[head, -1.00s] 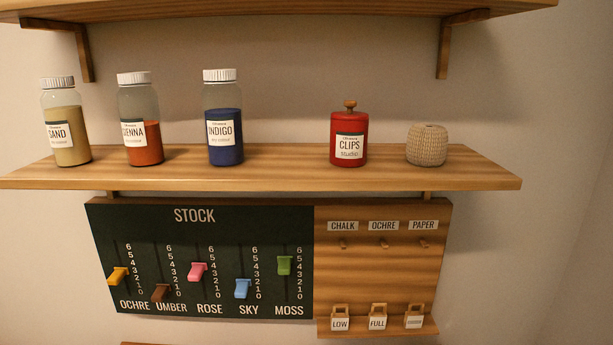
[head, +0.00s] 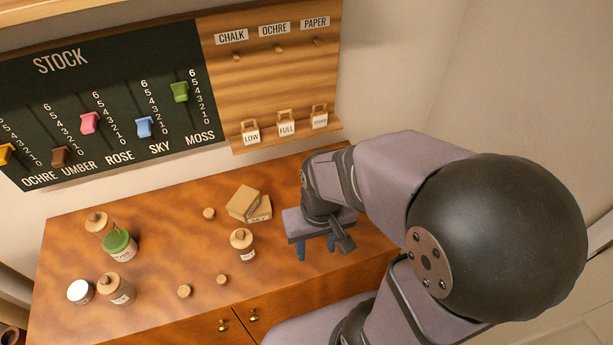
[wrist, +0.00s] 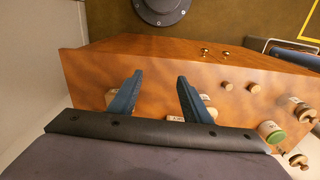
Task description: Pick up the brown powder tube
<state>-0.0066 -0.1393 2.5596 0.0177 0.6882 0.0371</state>
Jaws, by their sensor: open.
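I cannot make out a thing that is clearly a brown powder tube. Small jars with wooden lids stand on the wooden table: one in the middle (head: 242,246), one at the front left (head: 119,292) and one at the back left (head: 98,224). Their contents are too small to tell. My gripper (head: 316,249) is open and empty above the table's right part, to the right of the middle jar. In the wrist view my two blue fingers (wrist: 160,78) stand apart with bare table between their tips.
A green-lidded jar (head: 120,247) and a white-lidded jar (head: 80,292) stand at the left. Two tan boxes (head: 242,202) lie behind the middle jar. Small wooden stoppers (head: 184,291) are scattered about. The STOCK board (head: 110,85) hangs above; the table's (head: 60,260) middle left is clear.

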